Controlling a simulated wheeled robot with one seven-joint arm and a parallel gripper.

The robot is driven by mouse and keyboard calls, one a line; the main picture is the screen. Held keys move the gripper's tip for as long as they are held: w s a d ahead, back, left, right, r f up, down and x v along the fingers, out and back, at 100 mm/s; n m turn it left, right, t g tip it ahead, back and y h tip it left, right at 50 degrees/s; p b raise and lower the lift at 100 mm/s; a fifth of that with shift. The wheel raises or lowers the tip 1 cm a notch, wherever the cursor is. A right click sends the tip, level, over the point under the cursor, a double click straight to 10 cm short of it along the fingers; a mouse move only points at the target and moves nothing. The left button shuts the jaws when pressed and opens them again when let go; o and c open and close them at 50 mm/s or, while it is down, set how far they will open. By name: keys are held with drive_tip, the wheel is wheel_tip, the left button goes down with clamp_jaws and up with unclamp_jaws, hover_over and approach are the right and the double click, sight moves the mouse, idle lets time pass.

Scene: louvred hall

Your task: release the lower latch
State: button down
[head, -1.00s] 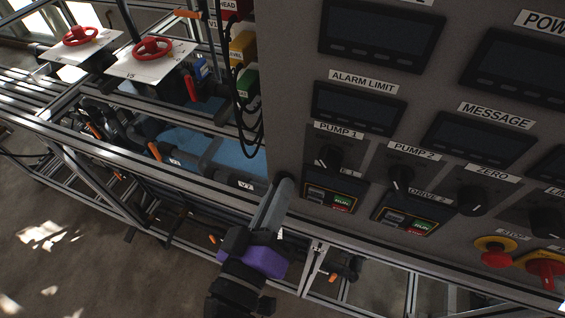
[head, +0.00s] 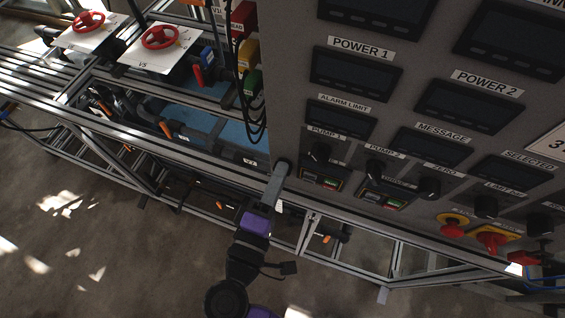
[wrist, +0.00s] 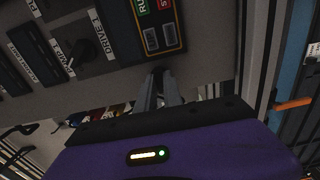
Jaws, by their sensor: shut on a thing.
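The grey control panel (head: 290,60) fills the right half of the head view. My gripper (head: 282,168) reaches up to the panel's lower left corner, below the Pump 1 knob (head: 319,152). In the wrist view my gripper (wrist: 159,80) has its fingers close together at the panel's lower edge, beside the Drive 1 box (wrist: 150,22). It is shut on a small part there, which I take to be the lower latch. The fingers mostly hide this part, so its shape and position cannot be told.
Aluminium rails (head: 215,165) run below and left of the panel. Red handwheels (head: 160,37) on white plates stand at the upper left. Black cables (head: 243,110) hang at the panel's left edge. A red stop button (head: 452,229) is at lower right. Open floor (head: 90,260) lies at lower left.

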drive_tip(key=c, duration=1.4)
unclamp_jaws()
drive_tip(key=v, duration=0.7)
drive_tip(key=b+v, duration=0.2)
drive_tip(key=v, duration=0.6)
